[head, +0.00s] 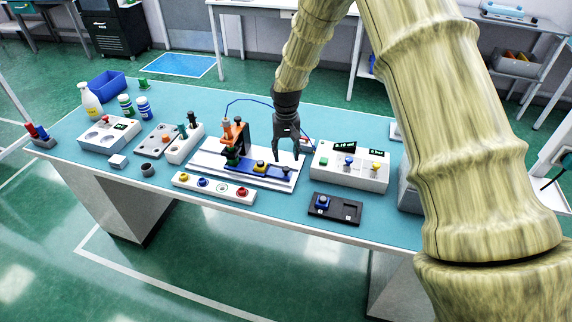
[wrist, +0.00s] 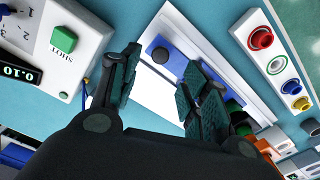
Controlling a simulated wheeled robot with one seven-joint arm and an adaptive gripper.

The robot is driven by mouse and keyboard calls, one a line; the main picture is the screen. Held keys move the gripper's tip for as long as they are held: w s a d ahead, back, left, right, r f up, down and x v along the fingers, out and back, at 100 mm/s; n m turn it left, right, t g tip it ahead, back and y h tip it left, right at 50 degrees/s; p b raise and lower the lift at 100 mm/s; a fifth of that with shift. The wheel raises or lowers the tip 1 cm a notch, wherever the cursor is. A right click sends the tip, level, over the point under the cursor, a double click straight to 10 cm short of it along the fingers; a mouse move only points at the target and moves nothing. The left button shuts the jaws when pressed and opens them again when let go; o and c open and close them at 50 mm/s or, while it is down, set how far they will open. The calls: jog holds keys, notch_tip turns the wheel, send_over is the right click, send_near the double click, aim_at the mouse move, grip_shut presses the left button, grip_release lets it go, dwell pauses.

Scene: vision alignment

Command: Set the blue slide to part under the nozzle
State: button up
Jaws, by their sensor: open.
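The blue slide (head: 245,166) lies on a white base plate (head: 205,164) in the middle of the bench. It carries a yellow-topped piece (head: 259,166) and has a dark knob near its right end. An orange nozzle stand (head: 235,134) rises at the slide's left part, with a dark green piece below it. My gripper (head: 287,157) is open above the slide's right end. In the wrist view my gripper (wrist: 158,90) has its fingers spread and empty, with the blue slide (wrist: 178,62) and its dark knob (wrist: 160,55) just beyond them. The nozzle tip is too small to make out.
A white control box (head: 330,172) stands right of the plate, with a green SHOT button (wrist: 64,38). A strip of coloured buttons (head: 212,188) lies in front, and a black tray (head: 335,209) front right. Boxes and bottles fill the left side.

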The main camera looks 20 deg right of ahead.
aim_at(286, 168)
jog(key=shift+f+p, duration=0.9)
jog(key=shift+f, duration=2.45)
jog(key=shift+c, duration=0.3)
grip_shut()
